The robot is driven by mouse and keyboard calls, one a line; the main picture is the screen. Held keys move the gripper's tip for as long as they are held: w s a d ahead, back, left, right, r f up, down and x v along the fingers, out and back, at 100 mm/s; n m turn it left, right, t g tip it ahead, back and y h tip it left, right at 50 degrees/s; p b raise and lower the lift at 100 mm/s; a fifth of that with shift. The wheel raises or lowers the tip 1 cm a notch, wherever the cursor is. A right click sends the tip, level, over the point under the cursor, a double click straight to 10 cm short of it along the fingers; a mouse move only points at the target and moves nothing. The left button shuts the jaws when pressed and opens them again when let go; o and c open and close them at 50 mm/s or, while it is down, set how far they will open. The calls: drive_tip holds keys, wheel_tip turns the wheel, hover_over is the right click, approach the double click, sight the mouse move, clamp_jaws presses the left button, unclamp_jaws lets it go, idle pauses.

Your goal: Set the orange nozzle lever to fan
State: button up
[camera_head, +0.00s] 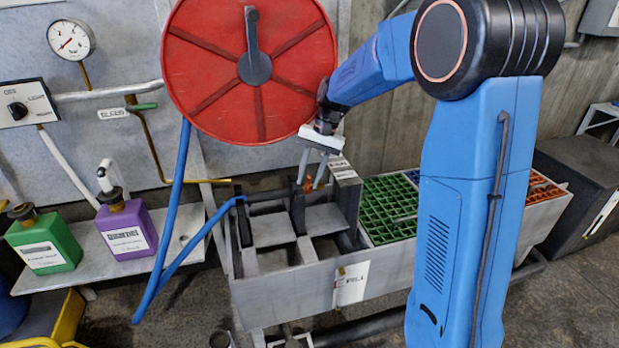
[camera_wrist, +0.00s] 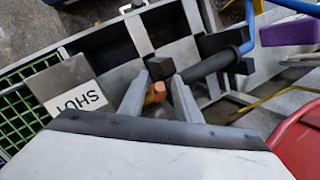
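The dark nozzle (camera_head: 268,194) lies across black cradle posts above the grey trough, with a blue hose at its left end. It also shows in the wrist view (camera_wrist: 208,66). The small orange lever (camera_wrist: 155,92) is at the nozzle's end; in the head view its orange part (camera_head: 309,186) is partly hidden by my fingers. My gripper (camera_head: 312,182) points down over that end. In the wrist view its two fingers (camera_wrist: 160,78) are apart, one on each side of the orange lever, with contact unclear. The lever's exact setting is hard to read.
A grey plate with a white label (camera_wrist: 85,97) stands close beside my gripper. A red hose reel (camera_head: 215,60) hangs just left of my wrist. Green grating (camera_head: 385,208) lies right of the nozzle. Green (camera_head: 42,243) and purple bottles (camera_head: 127,234) stand on a shelf at left.

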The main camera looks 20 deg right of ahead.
drive_tip(key=v, duration=0.7)
drive_tip(key=shift+r, duration=0.25)
drive_tip(key=shift+d, duration=0.1)
wheel_tip(320, 180, up, 9)
drive_tip(key=s+t+h, duration=0.1)
drive_tip(key=s+t, duration=0.1)
drive_tip(key=t, duration=0.1)
drive_tip(key=x, duration=0.5)
drive_tip(key=d+x, duration=0.1)
drive_tip(key=x, duration=0.5)
drive_tip(key=s+x, duration=0.1)
drive_tip(key=x, duration=0.5)
drive_tip(key=shift+s+d+f, duration=0.1)
drive_tip(key=shift+d+f, duration=0.1)
drive_tip(key=shift+f, duration=0.2)
clamp_jaws()
